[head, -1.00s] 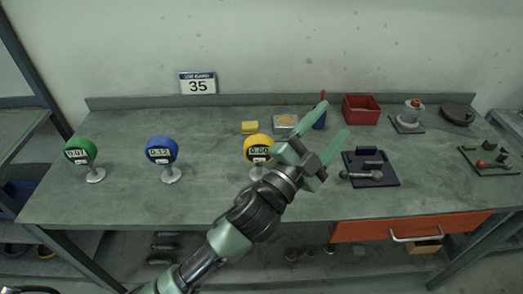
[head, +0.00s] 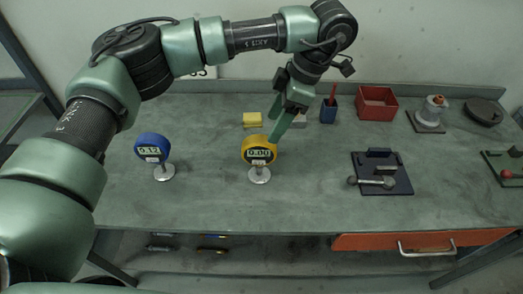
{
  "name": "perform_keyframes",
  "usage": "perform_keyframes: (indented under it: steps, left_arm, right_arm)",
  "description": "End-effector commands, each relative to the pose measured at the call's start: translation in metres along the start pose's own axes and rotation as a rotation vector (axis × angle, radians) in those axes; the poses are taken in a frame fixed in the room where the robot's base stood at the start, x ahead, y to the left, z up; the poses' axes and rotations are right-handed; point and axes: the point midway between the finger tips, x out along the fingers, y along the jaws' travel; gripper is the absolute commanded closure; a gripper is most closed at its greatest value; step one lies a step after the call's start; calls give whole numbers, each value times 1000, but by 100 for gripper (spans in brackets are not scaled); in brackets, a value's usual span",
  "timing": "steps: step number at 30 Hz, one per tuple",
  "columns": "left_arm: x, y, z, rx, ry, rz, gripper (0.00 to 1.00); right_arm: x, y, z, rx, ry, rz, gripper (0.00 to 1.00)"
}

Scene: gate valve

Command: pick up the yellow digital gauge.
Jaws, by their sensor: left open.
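The yellow digital gauge (head: 258,151) stands upright on its round silver base near the middle of the bench, its display facing me. My left gripper (head: 282,134) reaches over from the left and points down, just behind and to the right of the gauge's top. Its green fingers look open with nothing held. One fingertip appears close to the gauge's upper right edge; I cannot tell whether they touch. My right gripper is not in view.
A blue gauge (head: 153,148) stands to the left. Behind are a yellow block (head: 252,119), a blue cup (head: 328,111) and a red bin (head: 377,103). A dark fixture (head: 382,175) lies to the right. The bench front (head: 250,205) is clear.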

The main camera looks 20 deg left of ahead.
Motion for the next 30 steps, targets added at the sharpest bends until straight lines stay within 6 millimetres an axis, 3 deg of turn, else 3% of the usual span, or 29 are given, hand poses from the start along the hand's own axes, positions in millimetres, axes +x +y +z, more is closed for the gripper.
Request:
perform_keyframes:
  steps: [3,10,15,21,28,30]
  left_arm:
    - [1,6,-13,-19,41,15,41]
    - [25,4,-14,-17,41,13,41]
    - [48,0,-17,-15,42,11,41]
    - [72,1,-16,-16,38,13,41]
    - [74,1,-15,-16,37,14,41]
    - [74,1,-15,-16,37,14,58]
  right_arm:
    - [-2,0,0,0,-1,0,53]
    - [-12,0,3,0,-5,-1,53]
    - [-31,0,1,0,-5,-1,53]
    - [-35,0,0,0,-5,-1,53]
    - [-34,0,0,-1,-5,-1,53]
    - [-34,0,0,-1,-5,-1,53]
